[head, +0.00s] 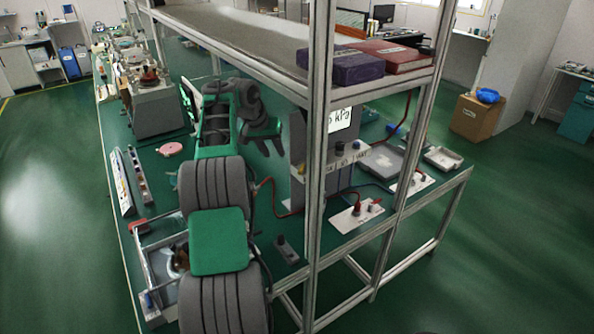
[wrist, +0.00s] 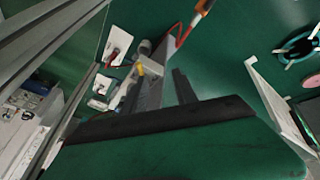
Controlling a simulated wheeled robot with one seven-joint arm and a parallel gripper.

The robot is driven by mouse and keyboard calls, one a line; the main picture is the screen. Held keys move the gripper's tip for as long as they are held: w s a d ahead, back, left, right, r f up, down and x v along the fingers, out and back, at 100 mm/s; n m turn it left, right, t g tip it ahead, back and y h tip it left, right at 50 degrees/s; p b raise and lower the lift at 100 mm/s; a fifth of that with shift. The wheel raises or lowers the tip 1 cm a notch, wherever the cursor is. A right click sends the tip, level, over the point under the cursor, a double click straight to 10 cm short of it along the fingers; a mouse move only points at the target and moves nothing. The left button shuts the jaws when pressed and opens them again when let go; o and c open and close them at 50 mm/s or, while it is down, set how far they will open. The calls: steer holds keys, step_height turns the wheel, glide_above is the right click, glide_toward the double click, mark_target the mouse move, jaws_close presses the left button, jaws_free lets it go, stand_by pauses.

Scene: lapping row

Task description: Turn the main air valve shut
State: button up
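Two white plates with small fittings lie on the right side of the green bench. The nearer plate (head: 345,217) carries a red-and-dark fitting (head: 357,208) with a red hose. The farther plate (head: 420,184) has a similar red fitting. I cannot tell which is the main air valve. The plates also show at upper left in the wrist view (wrist: 122,38). My gripper (head: 270,148) is above the bench, left of the grey unit with a kPa display (head: 340,119), apart from both plates. Its two dark fingers look spread and empty, also in the wrist view (wrist: 156,85).
A metal frame post (head: 320,150) and a shelf (head: 240,30) with a purple box (head: 340,64) and a red box (head: 392,56) stand between the head camera and the plates. Grey trays (head: 380,160) lie behind. A dark handheld object (head: 287,250) lies near the front.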

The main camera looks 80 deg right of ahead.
steer(key=m, duration=0.1)
glide_toward(300, 171)
steer(key=x, duration=0.8)
steer(key=shift+w+d, duration=0.1)
steer(key=shift+w, duration=0.05)
steer(key=shift+r, duration=0.1)
jaws_close()
